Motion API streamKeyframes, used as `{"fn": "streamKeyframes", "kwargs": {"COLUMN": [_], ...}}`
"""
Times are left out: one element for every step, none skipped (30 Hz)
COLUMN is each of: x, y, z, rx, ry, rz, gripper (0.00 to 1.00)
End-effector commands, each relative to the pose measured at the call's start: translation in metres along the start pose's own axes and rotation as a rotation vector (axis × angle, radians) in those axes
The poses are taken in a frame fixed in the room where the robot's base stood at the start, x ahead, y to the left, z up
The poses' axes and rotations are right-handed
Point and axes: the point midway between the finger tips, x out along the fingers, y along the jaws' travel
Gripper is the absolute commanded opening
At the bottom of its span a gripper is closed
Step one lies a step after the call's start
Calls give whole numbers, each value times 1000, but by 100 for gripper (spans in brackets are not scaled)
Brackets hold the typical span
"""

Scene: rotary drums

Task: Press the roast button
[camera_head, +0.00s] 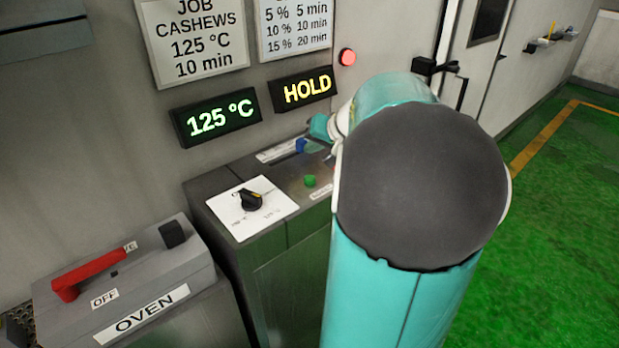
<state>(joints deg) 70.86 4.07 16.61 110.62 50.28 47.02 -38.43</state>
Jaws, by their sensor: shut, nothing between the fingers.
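The control panel (275,182) is the dark metal top of a cabinet against the wall. A small green button (310,181) stands on it, with a white label partly hidden by my arm. A small blue piece (301,146) shows farther back on the panel. I cannot read which button is the roast button. My gripper (313,147) is over the back of the panel, next to the blue piece. It is small and partly hidden by my large teal arm, and it looks shut and empty. I cannot tell whether it touches anything.
A black knob (251,200) sits on a white plate at the panel's front left. The displays read 125 °C (220,118) and HOLD (306,90). A red lamp (347,57) is lit. The oven switch box (125,280) has a red lever near OFF. Green floor is clear at right.

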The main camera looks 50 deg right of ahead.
Motion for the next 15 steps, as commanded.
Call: {"fn": "streamKeyframes", "kwargs": {"x": [6, 8, 12, 16, 18, 22, 25, 27, 31, 33, 35, 38, 39, 40, 41], "y": [4, 6, 8, 11, 13, 15, 17, 18, 20, 22, 24, 26, 27, 28, 29], "z": [4, 6, 9, 11, 13, 16, 18, 20, 22, 24, 26, 27, 28, 29, 30], "rx": [4, 3, 2, 3, 3, 2, 2, 2, 0, 1, 1, 1, 1, 1, 0], "ry": [-2, -2, -3, -2, -3, -3, -3, -2, -3, -3, -3, -3, -2, -1, -1], "rz": [1, 0, -1, -1, 0, -1, -1, -1, -2, -2, -2, -2, -2, -1, 0], "gripper": [0, 0, 0, 0, 0, 0, 0, 0, 0, 0, 0, 0, 0, 0, 0]}}
